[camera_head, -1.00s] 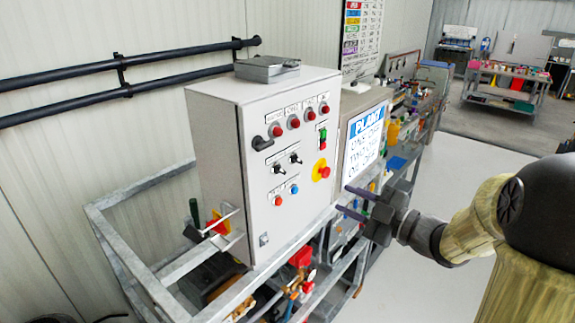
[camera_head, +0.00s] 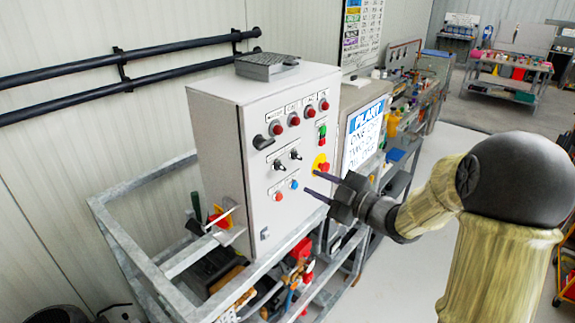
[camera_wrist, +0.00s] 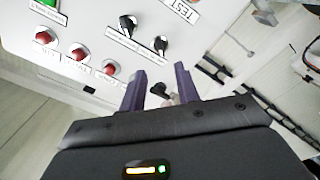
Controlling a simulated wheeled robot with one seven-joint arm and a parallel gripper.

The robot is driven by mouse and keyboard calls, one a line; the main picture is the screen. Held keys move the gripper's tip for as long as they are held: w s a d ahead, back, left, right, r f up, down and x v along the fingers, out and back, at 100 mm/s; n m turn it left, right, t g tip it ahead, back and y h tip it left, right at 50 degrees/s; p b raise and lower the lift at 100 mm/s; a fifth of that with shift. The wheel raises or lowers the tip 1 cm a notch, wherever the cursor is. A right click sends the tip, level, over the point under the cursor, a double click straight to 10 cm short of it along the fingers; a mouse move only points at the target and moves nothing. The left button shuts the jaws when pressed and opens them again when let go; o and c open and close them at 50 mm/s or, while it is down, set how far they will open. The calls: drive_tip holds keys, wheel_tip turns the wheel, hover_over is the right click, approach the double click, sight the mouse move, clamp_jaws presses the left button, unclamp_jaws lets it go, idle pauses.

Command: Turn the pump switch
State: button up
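A grey control cabinet (camera_head: 215,150) carries several red lamps and, below them, black switches. I cannot read which label names the pump switch. My gripper (camera_head: 311,182) points left towards the panel, with its two purple fingers apart and nothing between them. In the wrist view the small knobs (camera_wrist: 127,25) (camera_wrist: 160,45) lie beyond the fingertips (camera_wrist: 161,70). The black handle (camera_wrist: 159,90) shows between the fingers, apparently farther away.
A red button on a yellow plate (camera_head: 321,166) sits on the panel's right side. A metal frame (camera_head: 125,245) surrounds the cabinet's base. A plant sign (camera_head: 363,135) and a cluttered bench stand to the right. The floor (camera_head: 430,170) right of the bench is clear.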

sight(283, 169)
drive_tip(key=p+x, duration=0.3)
drive_tip(key=x, duration=0.6)
drive_tip(key=shift+w+a, duration=0.15)
drive_tip(key=shift+c, duration=0.4)
